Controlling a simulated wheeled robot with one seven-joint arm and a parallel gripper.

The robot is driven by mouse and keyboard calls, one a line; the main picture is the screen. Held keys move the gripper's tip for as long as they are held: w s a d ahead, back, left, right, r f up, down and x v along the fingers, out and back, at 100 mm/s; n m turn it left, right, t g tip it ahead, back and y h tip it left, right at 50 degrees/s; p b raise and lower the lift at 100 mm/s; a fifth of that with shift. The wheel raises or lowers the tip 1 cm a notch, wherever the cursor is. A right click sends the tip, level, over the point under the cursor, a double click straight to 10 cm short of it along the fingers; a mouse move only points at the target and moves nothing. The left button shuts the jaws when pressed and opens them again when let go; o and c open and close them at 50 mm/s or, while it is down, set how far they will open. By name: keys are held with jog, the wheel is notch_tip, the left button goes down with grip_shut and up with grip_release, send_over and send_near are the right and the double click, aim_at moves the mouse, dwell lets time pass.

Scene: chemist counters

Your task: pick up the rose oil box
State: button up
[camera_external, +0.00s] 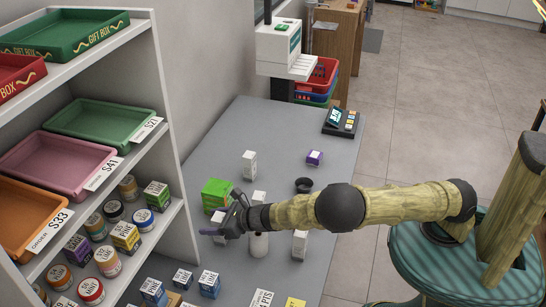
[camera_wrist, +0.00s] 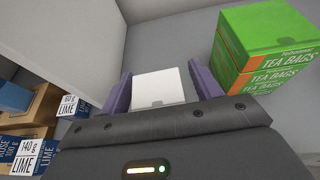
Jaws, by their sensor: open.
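No readable label marks the rose oil box, so I cannot tell for certain which of the white boxes it is. A white box (camera_wrist: 160,86) stands between the two purple fingers of my gripper (camera_wrist: 159,72) in the wrist view. The fingers are open on either side of it; contact is not clear. In the external view my gripper (camera_external: 221,214) is low over the counter, next to a white box (camera_external: 218,217) that it partly hides.
Green tea bag boxes (camera_external: 215,194) stand close by, at right in the wrist view (camera_wrist: 262,45). Shelves with trays and jars (camera_external: 160,120) rise at left. Lime boxes (camera_wrist: 75,106) lie lower left.

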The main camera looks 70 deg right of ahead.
jog(key=c, duration=1.1)
notch_tip(320, 180, up, 10)
jog(key=shift+r+b, duration=0.1)
jog(key=shift+b, duration=0.2)
